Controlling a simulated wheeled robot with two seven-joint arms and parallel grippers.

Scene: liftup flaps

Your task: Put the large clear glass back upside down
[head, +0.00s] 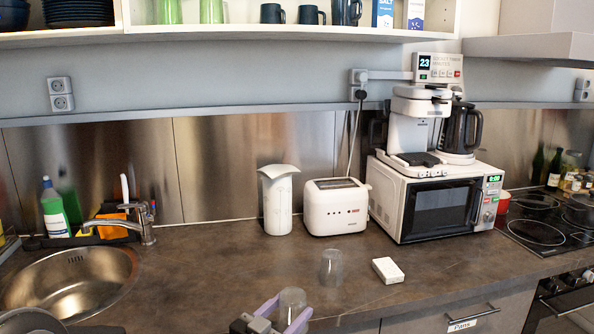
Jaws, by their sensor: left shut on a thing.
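A clear glass (291,299) is at the bottom middle of the head view, between the purple fingers of my left gripper (290,306). My left gripper is shut on this glass. The gripper and the frame edge hide its lower part, and I cannot tell which way up it is. A second clear glass (331,267) stands on the counter just beyond and to the right, apart from the gripper. My right gripper is not in view.
A small white box (388,270) lies right of the standing glass. A white canister (278,201), toaster (336,207) and microwave (438,205) line the back. The sink (70,283) is left, the hob (545,225) right. An open shelf (300,33) hangs above. The counter's middle-left is clear.

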